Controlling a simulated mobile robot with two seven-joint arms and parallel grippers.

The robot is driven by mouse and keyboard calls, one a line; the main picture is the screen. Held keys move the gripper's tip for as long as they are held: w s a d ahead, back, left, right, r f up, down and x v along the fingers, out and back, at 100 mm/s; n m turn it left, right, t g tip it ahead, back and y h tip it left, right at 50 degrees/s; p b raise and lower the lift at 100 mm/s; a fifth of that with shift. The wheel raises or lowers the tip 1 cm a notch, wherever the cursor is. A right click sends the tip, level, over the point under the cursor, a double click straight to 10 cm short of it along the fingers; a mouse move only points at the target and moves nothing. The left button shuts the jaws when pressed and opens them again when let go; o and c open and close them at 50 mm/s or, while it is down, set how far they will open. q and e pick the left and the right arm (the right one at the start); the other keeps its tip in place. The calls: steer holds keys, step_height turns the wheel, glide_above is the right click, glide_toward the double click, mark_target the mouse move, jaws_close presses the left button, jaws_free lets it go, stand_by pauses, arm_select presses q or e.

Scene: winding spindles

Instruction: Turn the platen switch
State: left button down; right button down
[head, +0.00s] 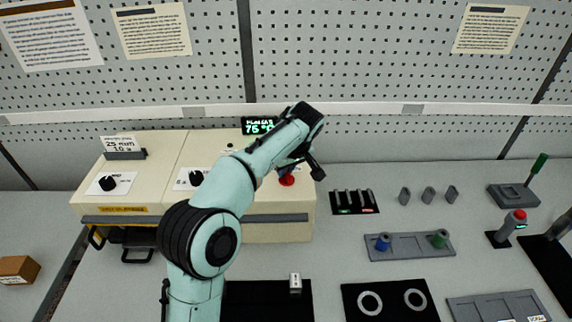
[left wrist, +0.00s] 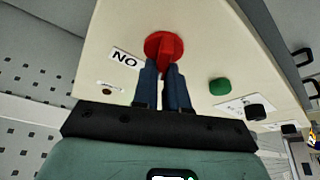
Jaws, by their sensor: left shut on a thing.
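The red switch knob (left wrist: 164,46) sits on the cream panel of the machine (head: 280,225), beside a label (left wrist: 125,59) that reads upside down as ON. In the head view the red knob (head: 287,181) shows just below my left gripper (head: 288,172). In the left wrist view my left gripper (left wrist: 164,70) has its two dark blue fingers shut on the knob's raised grip. The fingers hide part of the grip. A display (head: 259,126) behind my arm reads 76, with its upper word partly hard to read. My right gripper is not in view.
A green button (left wrist: 220,86) and a black knob (left wrist: 256,111) are on the same panel. A grey rack (head: 409,245) with blue and green spindles and a red-topped post (head: 511,224) stand at right.

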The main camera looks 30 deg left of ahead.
arm_select(q)
steer(key=shift+r+n, duration=0.1)
steer(key=shift+n, duration=0.6)
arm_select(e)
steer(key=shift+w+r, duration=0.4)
arm_select(q)
steer(key=c, duration=1.2)
jaws_free()
steer(key=shift+o, duration=0.2)
